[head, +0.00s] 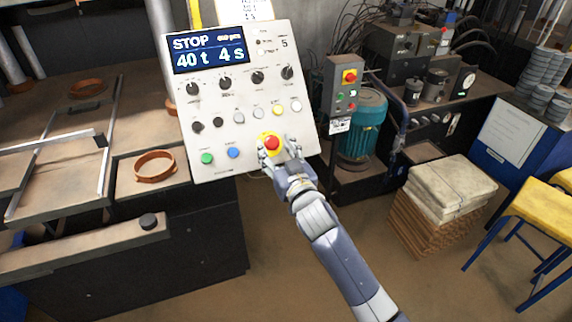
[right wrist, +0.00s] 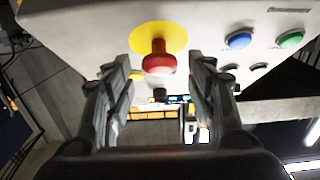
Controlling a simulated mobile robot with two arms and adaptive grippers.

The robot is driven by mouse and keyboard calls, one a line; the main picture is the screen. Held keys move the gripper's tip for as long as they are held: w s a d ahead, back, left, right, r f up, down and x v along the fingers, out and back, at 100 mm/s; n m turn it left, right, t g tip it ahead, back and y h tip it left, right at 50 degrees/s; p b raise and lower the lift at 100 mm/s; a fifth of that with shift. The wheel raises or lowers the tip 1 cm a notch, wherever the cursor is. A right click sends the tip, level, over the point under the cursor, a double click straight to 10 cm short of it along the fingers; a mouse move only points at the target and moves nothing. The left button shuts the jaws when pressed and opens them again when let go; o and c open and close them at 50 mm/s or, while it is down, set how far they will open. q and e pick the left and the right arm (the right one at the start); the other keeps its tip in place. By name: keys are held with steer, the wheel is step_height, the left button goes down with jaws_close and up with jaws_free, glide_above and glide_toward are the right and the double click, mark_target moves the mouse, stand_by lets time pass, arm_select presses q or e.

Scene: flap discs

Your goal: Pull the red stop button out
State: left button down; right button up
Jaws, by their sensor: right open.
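The red stop button (head: 271,143) sits on a yellow round base at the lower right of the white control panel (head: 225,140). In the right wrist view, the red button (right wrist: 159,58) sticks out from its yellow base (right wrist: 150,37). My right gripper (head: 277,147) is at the button in the head view. In the right wrist view, its two fingers (right wrist: 160,75) are open, one on each side of the button, with a gap on both sides. The panel's display reads STOP, 40 t, 4 s. My left gripper is not in view.
A green button (head: 207,158) and a blue button (head: 233,153) sit left of the red one, with knobs and other buttons above. A small grey control box (head: 343,92) with its own red button stands to the right. Stacked bags (head: 450,187) lie farther right.

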steer(key=v, duration=1.1)
steer(key=shift+w+r, duration=0.1)
steer(key=s+d+f+g+h+b, duration=0.1)
steer(key=s+d+f+g, duration=0.25)
steer(key=f, duration=1.25)
steer(key=s+d+f+g+h+b, duration=0.1)
steer(key=s+d+f+g+h, duration=0.3)
steer(key=f, duration=1.1)
steer(key=s+d+f+g+y+b, duration=0.15)
steer(key=s+f, duration=0.35)
steer(key=f, duration=1.1)
steer(key=s+d+f+g+b, duration=0.1)
steer(key=s+d+f+g, duration=0.1)
steer(key=s+f, duration=0.5)
steer(key=s+d+f+g+h, duration=0.1)
steer(key=s+d+f, duration=0.3)
steer(key=s, duration=1.4)
steer(key=s+d+f+m+g+h+b, duration=0.1)
steer(key=s+d+f+g, duration=0.3)
steer(key=s+f, duration=0.7)
steer(key=shift+s+f+b, duration=0.15)
steer(key=shift+s+b, duration=0.15)
steer(key=shift+s, duration=0.35)
